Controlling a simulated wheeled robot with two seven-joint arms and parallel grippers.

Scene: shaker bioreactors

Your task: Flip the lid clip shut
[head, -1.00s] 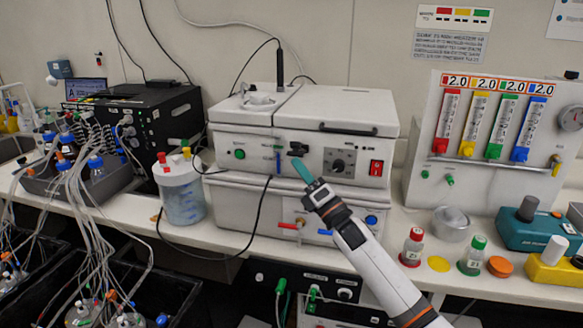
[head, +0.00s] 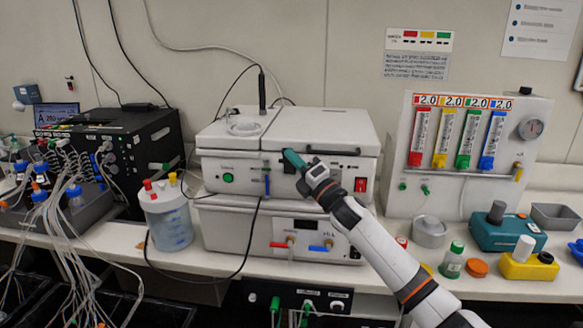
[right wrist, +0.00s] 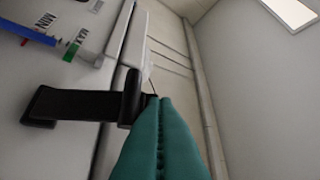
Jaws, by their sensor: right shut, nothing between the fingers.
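The white box unit (head: 228,165) with a flat lid (head: 330,130) stands on the bench in the head view. Its black lid clip (head: 290,169) is on the front by the lid seam, mostly hidden by my right gripper. In the right wrist view the clip (right wrist: 80,105) shows large, as a black strap ending in a thicker bar beside the lid edge. My right gripper (head: 291,157) has teal fingers, pressed together and empty. In the wrist view its fingertips (right wrist: 160,101) are right beside the clip's bar; I cannot tell whether they touch. My left gripper is not in view.
A second white unit (head: 225,228) sits below. A bottle with tubing (head: 168,225) stands at left and a flowmeter panel (head: 455,200) at right. A black cable (head: 252,225) hangs in front. Small bottles and coloured blocks occupy the right bench.

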